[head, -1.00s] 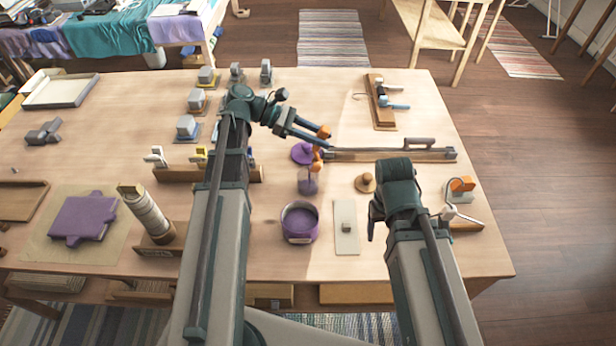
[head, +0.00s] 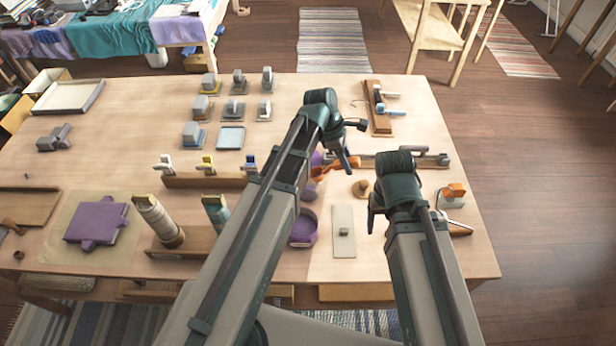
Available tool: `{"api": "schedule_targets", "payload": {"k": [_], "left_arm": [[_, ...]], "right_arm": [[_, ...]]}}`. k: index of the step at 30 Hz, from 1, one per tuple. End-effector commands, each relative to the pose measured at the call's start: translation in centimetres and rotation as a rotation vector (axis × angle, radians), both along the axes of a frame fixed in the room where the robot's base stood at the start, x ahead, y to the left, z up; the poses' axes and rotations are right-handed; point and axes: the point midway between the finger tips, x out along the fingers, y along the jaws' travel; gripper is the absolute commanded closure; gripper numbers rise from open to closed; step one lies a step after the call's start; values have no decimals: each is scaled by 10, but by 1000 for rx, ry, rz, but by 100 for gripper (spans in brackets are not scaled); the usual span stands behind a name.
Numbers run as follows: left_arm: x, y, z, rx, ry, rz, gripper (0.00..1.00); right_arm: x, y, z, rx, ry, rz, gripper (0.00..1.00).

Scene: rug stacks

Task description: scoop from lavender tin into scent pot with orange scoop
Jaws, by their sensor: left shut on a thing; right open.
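My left gripper (head: 345,158) is shut on the orange scoop (head: 322,171) at the right of the table's middle. The scoop lies across the view, its head toward the left, above a small purple pot (head: 308,193) that looks like the scent pot and is mostly hidden by my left arm. The wider purple tin (head: 303,240), apparently the lavender tin, stands nearer, its left side covered by my arm. What is in the scoop cannot be made out. My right gripper (head: 374,208) is open and empty, right of the tin, mostly hidden behind its own wrist.
A purple lid (head: 316,159) lies just behind the pot. A pale board (head: 344,218) with a grey knob lies right of the tin. A wooden knob (head: 361,188) and a long rail (head: 428,160) are close by.

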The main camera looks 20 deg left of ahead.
Motion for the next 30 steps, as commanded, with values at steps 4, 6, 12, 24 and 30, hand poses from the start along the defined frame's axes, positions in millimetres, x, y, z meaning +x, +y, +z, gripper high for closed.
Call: {"api": "schedule_targets", "payload": {"k": [4,6,12,24,30], "left_arm": [[3,-13,-17,182,19,-6,100],[4,-17,-23,257,27,-3,100],[2,-13,-20,257,29,2,100],[2,-13,9,255,29,2,100],[2,-13,10,255,30,2,100]], "right_arm": [[0,0,-5,0,0,0,32],[0,0,-8,0,0,0,32],[0,0,-6,0,0,0,32],[0,0,24,0,0,0,32],[0,0,24,0,0,0,32]]}}
